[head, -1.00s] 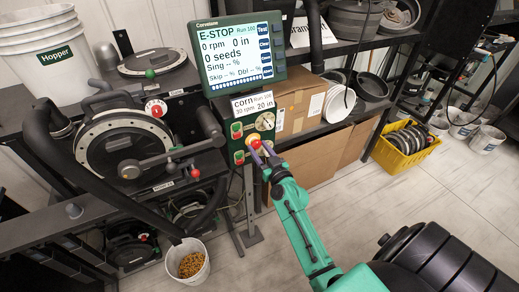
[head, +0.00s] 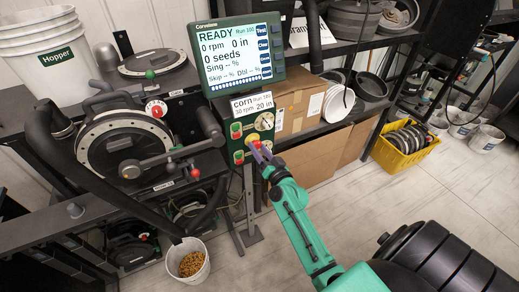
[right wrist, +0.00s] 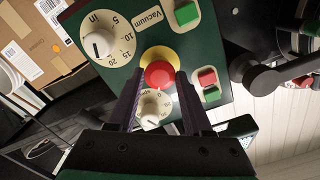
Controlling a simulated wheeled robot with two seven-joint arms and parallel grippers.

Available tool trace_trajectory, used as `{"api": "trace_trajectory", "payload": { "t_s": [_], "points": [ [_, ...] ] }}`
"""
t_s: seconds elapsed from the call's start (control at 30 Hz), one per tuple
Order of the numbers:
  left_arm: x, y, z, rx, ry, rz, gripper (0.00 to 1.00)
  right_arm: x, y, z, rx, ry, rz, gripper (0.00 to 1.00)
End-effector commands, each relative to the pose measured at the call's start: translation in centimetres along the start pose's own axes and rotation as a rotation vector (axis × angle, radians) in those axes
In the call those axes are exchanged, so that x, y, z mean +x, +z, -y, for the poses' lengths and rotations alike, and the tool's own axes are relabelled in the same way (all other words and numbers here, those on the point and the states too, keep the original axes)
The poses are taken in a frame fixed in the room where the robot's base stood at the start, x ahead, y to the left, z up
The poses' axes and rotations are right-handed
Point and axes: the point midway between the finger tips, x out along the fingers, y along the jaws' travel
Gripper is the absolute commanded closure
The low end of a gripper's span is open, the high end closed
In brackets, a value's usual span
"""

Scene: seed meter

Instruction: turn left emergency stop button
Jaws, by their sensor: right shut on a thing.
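The emergency stop button is a red knob (right wrist: 159,74) on a yellow round base (right wrist: 160,54), set in the green control panel (right wrist: 222,101). My right gripper (right wrist: 159,80) has one finger on each side of the red knob and is shut on it. In the head view, my right gripper (head: 259,152) reaches the lower right of the panel, and its fingers partly cover the knob. The screen (head: 240,55) above the panel reads "READY". My left gripper is not in view.
A vacuum dial (right wrist: 97,43), a smaller dial (right wrist: 153,109) and green and red push buttons (right wrist: 186,13) sit close around the knob. The seed meter disc (head: 125,145) stands left of the panel. Cardboard boxes (head: 312,158) sit behind my right arm.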

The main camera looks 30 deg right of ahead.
Motion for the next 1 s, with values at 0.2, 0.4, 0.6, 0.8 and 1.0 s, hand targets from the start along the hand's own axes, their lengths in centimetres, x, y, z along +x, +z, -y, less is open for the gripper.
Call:
{"api": "trace_trajectory", "payload": {
  "t_s": [0.2, 0.4, 0.6, 0.8, 1.0],
  "points": [
    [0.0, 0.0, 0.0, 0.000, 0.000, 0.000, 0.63, 0.1, -0.2, 0.1, 0.022, -0.003, -0.005, 1.00],
    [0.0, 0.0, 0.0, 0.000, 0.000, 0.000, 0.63, 0.1, -0.3, 0.2, 0.022, -0.003, -0.006, 1.00],
    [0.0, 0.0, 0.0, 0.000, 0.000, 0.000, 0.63, 0.1, -0.3, 0.2, 0.021, -0.003, -0.006, 0.21],
    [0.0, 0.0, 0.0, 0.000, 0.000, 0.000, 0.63, 0.1, -0.2, 0.1, 0.021, -0.002, -0.004, 0.21],
    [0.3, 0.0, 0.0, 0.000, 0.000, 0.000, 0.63, -1.1, 0.0, 0.0, 0.020, -0.001, -0.002, 0.21]
  ]
}}
